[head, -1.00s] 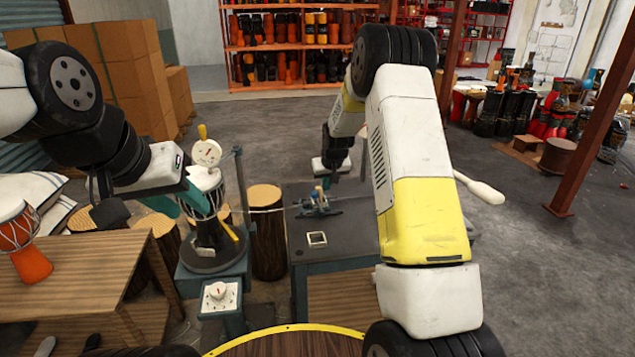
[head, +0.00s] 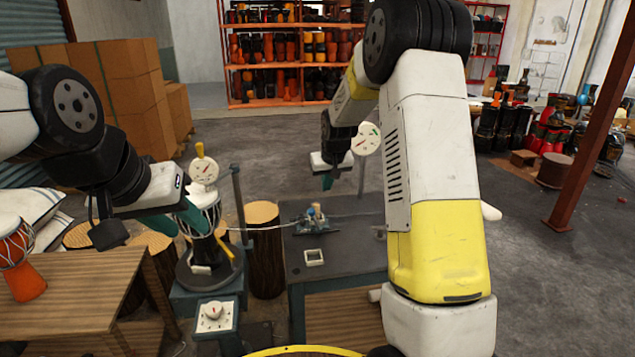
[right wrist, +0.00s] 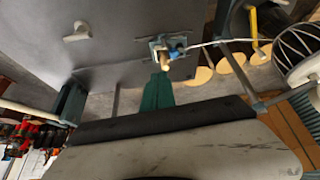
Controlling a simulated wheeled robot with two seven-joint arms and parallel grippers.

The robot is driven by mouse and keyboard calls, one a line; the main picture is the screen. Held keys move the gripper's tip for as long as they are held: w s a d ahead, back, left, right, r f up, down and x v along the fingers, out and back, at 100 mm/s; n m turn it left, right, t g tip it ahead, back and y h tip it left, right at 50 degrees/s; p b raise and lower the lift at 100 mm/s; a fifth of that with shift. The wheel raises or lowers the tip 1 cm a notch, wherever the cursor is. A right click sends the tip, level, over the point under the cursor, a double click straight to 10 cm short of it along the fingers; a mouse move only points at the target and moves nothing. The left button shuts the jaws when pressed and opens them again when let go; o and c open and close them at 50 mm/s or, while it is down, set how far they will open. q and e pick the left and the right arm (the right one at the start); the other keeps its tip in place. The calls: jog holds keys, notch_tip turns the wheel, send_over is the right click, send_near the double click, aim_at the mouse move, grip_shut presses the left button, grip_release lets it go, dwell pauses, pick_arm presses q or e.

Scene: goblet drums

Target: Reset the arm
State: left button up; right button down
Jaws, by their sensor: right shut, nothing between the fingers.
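My right gripper (head: 328,182) hangs above the far side of the dark work table, with its teal fingers pointing down. In the right wrist view its teal fingers (right wrist: 157,92) are together with nothing between them, and a small clamp-like fixture (right wrist: 168,50) shows just beyond their tips. My left gripper (head: 178,226) is at the left, in front of a white goblet drum (head: 208,215) on a round dark stand. Its two teal fingers look apart. Whether they touch the drum cannot be told.
The dark table (head: 350,262) carries the fixture (head: 314,222) and a small square frame (head: 313,257). A white dial (head: 366,138) stands near my right gripper. A wooden bench (head: 85,285) with an orange drum (head: 22,270) is at left.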

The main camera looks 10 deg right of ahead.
jog(key=s+r+y, duration=0.1)
jog(key=s+r, duration=1.2)
jog(key=s, duration=0.2)
jog(key=s+r+y, duration=0.1)
jog(key=s+r, duration=0.1)
jog(key=s, duration=2.1)
jog(key=shift+a+m+t, duration=0.3)
jog(key=shift+a+m, duration=0.1)
